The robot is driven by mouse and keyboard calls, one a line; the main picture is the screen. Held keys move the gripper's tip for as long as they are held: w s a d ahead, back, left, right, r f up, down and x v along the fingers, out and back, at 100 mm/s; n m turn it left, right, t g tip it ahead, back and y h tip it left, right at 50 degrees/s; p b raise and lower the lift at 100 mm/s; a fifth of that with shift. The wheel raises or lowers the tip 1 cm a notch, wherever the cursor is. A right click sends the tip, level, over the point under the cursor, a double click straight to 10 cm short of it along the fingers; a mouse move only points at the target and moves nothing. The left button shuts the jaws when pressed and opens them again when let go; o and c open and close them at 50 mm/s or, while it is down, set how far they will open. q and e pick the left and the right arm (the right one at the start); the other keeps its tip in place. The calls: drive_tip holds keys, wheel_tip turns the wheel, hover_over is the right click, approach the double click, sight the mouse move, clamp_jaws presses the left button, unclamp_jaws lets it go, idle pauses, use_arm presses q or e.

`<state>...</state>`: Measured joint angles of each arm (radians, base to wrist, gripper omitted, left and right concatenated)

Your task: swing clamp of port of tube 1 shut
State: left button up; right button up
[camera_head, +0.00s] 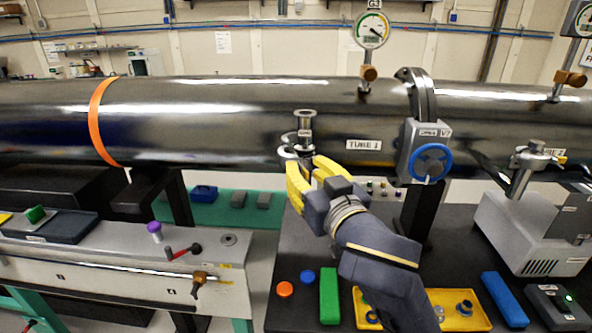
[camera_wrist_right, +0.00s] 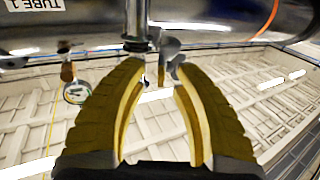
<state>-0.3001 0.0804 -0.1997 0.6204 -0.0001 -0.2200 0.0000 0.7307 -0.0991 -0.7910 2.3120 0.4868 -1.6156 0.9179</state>
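Tube 1 is the long dark shiny tube (camera_head: 230,115) across the head view, with a "TUBE 1" label (camera_head: 368,145). Its small metal port (camera_head: 305,122) sticks out on the near side and carries a silver clamp (camera_head: 290,153) at its lower end. The port and the clamp (camera_wrist_right: 168,48) also show in the right wrist view. My right gripper (camera_head: 306,168) has yellow fingers and is just below the port. In the wrist view its fingertips (camera_wrist_right: 158,72) stand apart, with the clamp's parts at and between them; contact is unclear. My left gripper is out of view.
A gauge (camera_head: 372,30) and a blue-knobbed valve (camera_head: 431,162) stand right of the port. A grey pump unit (camera_head: 530,235) is at the right. The dark table (camera_head: 300,260) below holds a yellow tray (camera_head: 480,312) and blue and green blocks. A grey bench (camera_head: 120,265) is at lower left.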

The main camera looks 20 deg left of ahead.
drive_tip(key=shift+o, duration=0.3)
drive_tip(key=shift+w+a, duration=0.15)
drive_tip(key=shift+w, duration=0.05)
clamp_jaws()
